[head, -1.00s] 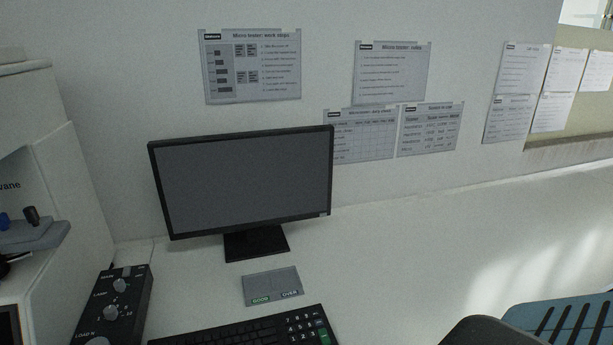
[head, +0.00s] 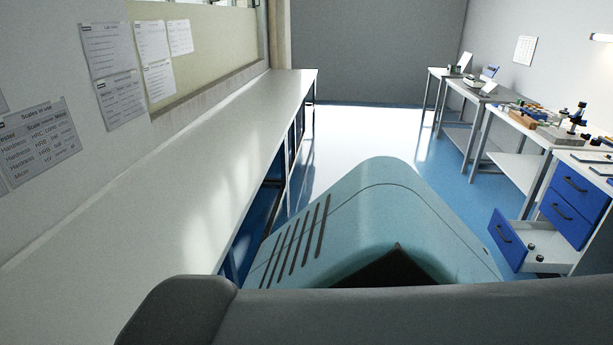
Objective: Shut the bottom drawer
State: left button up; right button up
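A drawer unit with blue fronts stands at the right of the head view. Its bottom drawer (head: 508,239) is pulled out, with a blue front, a dark handle and a white inside holding a few small dark items. The two drawers above it, the middle drawer (head: 564,222) and the top drawer (head: 573,190), look shut. Neither of my grippers is in view.
A long white bench (head: 190,190) runs along the left wall. My own body fills the lower middle. White worktables with tools and parts (head: 540,120) line the right side. The blue and white floor (head: 350,135) between them is clear.

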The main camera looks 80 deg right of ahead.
aim_at(512, 238)
jog(key=z, duration=4)
jog(key=i, duration=3.55)
jog(key=i+l, duration=0.1)
jog(key=l, duration=0.2)
jog(key=i+l, duration=0.1)
jog(key=l, duration=0.15)
